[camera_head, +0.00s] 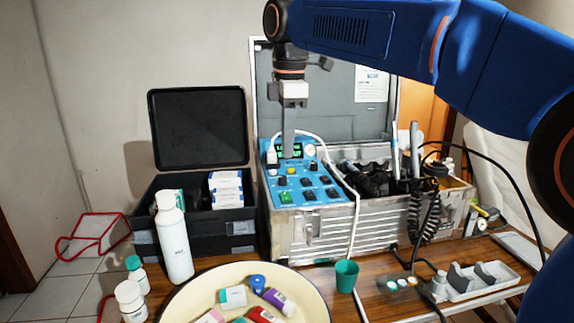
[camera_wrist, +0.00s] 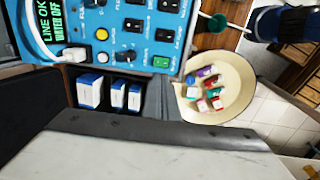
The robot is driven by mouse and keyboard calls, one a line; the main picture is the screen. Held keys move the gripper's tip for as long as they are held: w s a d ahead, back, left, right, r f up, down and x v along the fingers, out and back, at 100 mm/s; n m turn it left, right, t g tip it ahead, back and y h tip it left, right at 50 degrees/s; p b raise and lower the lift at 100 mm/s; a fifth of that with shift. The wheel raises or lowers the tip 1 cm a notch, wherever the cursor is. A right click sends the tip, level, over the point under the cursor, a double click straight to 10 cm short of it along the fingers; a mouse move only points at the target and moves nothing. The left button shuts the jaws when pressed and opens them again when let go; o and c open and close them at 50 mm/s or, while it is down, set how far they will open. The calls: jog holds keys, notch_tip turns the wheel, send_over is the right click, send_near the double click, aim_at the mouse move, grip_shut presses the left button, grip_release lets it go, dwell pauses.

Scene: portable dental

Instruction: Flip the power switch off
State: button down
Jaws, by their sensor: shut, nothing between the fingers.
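The blue control panel (camera_head: 300,185) sits in the left part of an open metal case. A green rocker switch (camera_head: 284,197) is at its near left corner and looks lit; it also shows in the wrist view (camera_wrist: 161,62). I cannot read its label. Several black switches (camera_head: 308,195) lie beside it. A green-lettered display (camera_wrist: 50,18) reads "LINE OK" and "WATER OFF". My gripper (camera_head: 288,155) is shut and empty, pointing down over the far part of the panel, in front of the display. Whether it touches the panel is unclear.
A white cable (camera_head: 350,190) arches over the panel's right side. Handpieces and black hoses (camera_head: 414,150) stand to the right. An open black box (camera_head: 198,130) is at left. A white bottle (camera_head: 174,237), a cream bowl (camera_head: 190,300) and a green cup (camera_head: 346,275) stand in front.

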aim_at(286, 193)
jog(key=shift+s+r, duration=0.15)
jog(key=shift+r, duration=1.55)
jog(key=shift+s+t, duration=0.45)
jog(key=shift+t, duration=0.05)
jog(key=f, duration=0.4)
jog(key=w+f, duration=0.1)
jog(key=f, duration=0.4)
jog(key=w+f, duration=0.1)
jog(key=f, duration=0.3)
jog(key=shift+w+a+f, duration=0.15)
jog(key=shift+a, duration=0.05)
jog(key=shift+f, duration=0.2)
